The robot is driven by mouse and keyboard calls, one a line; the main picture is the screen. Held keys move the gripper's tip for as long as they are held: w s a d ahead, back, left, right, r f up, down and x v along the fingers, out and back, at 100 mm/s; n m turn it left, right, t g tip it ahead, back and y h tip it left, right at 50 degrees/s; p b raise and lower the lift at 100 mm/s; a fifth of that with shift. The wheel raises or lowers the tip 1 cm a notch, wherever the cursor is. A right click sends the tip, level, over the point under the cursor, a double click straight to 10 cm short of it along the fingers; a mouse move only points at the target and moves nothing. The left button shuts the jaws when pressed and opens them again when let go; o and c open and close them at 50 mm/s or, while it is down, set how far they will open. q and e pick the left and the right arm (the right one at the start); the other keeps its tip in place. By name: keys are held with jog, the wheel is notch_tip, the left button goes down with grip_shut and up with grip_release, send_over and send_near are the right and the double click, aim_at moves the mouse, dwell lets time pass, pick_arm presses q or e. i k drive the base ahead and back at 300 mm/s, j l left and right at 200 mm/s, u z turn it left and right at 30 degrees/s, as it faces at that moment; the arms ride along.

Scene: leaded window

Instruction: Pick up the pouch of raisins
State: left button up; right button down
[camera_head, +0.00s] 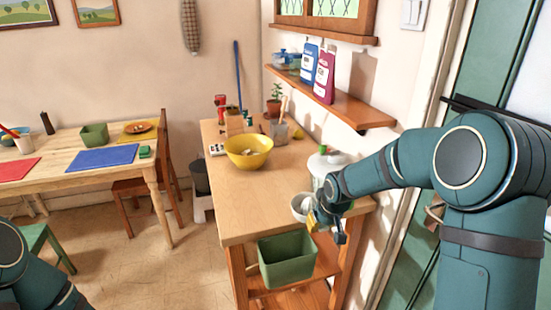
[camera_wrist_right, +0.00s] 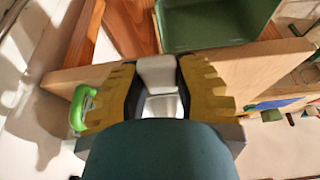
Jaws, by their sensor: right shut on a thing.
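I cannot make out a raisin label anywhere. My left gripper is out of view; only part of my left arm shows at the lower left.
A green bin (camera_head: 286,259) sits below the worktop's front edge, close under my right gripper; it also shows in the wrist view (camera_wrist_right: 215,25). A white canister (camera_head: 325,165) and a yellow bowl (camera_head: 248,151) stand on the worktop (camera_head: 245,200). A shelf (camera_head: 335,97) juts out above.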

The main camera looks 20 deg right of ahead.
aim_at(325, 88)
jog(key=i, duration=1)
